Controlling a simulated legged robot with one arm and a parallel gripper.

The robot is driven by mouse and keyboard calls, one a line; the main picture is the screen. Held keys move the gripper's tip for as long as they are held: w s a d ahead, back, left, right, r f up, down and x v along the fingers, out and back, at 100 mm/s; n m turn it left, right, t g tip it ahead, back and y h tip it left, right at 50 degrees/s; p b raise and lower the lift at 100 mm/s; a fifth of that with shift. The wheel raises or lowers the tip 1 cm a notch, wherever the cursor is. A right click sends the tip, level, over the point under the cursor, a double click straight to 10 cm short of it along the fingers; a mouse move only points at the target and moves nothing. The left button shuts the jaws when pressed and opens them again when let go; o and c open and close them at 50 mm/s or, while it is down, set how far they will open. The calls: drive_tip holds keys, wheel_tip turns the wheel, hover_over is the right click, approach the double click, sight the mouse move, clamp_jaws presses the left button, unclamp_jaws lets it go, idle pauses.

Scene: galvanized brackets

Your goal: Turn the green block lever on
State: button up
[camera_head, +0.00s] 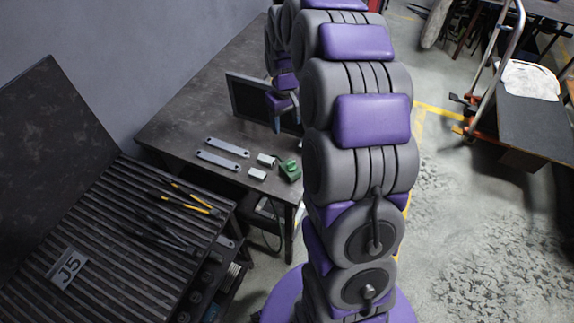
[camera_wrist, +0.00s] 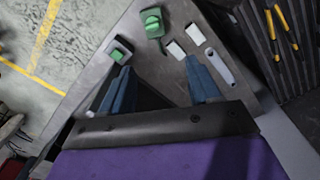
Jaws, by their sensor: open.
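A green block (camera_head: 290,170) with a rounded, brighter top sits near the table's front corner in the head view. It also shows at the top of the wrist view (camera_wrist: 153,20).
Two pale small blocks (camera_head: 266,159) (camera_head: 257,174) and two flat grey brackets (camera_head: 227,147) (camera_head: 218,160) lie on the dark table (camera_head: 185,125). A dark upright panel (camera_head: 247,98) stands close to my gripper. A ribbed bench (camera_head: 125,215) with yellow-handled tools (camera_head: 190,202) is left.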

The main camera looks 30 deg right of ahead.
idle(0.6)
wheel_tip(320, 180, up, 17)
drive_tip(key=p, duration=0.1)
drive_tip(key=shift+r+p, duration=0.15)
drive_tip(key=shift+p, duration=0.25)
